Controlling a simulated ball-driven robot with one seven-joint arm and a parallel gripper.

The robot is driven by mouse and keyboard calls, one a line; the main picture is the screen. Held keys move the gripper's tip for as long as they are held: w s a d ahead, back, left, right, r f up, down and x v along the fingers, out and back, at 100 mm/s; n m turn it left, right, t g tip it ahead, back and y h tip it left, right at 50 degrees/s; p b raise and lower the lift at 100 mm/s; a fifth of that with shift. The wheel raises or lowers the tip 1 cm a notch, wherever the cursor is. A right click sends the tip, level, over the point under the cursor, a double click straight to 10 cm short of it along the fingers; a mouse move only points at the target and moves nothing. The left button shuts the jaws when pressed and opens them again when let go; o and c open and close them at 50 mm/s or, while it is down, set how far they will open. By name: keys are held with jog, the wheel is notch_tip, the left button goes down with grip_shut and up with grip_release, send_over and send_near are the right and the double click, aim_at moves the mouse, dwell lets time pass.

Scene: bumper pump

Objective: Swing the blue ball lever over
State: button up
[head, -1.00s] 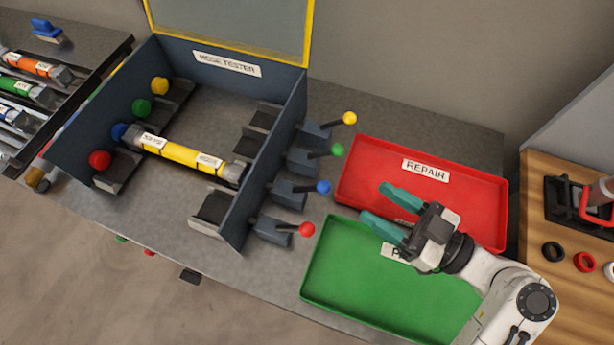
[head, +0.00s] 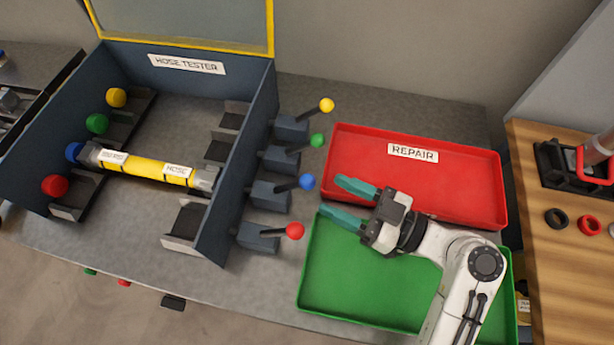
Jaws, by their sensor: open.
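The blue ball lever (head: 306,182) sticks out to the right from a grey block on the outer right wall of the hose tester (head: 225,165). It sits between the green ball lever (head: 317,141) above and the red ball lever (head: 294,231) below. My gripper (head: 328,201) is open and empty, its teal fingers pointing left, just right of the blue ball and apart from it. A yellow hose (head: 150,168) lies inside the tester, in line with the blue knob (head: 74,152) on the left wall.
The yellow ball lever (head: 326,105) is the farthest of the row. A red REPAIR tray (head: 455,170) and a green tray (head: 330,285) lie under and around my arm. A wooden bench (head: 560,270) with rings stands at the right.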

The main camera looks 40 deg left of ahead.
aim_at(308, 183)
jog(key=p+x, duration=0.1)
jog(key=x, duration=0.5)
jog(key=shift+a, duration=0.4)
jog(key=shift+c, duration=0.3)
grip_shut()
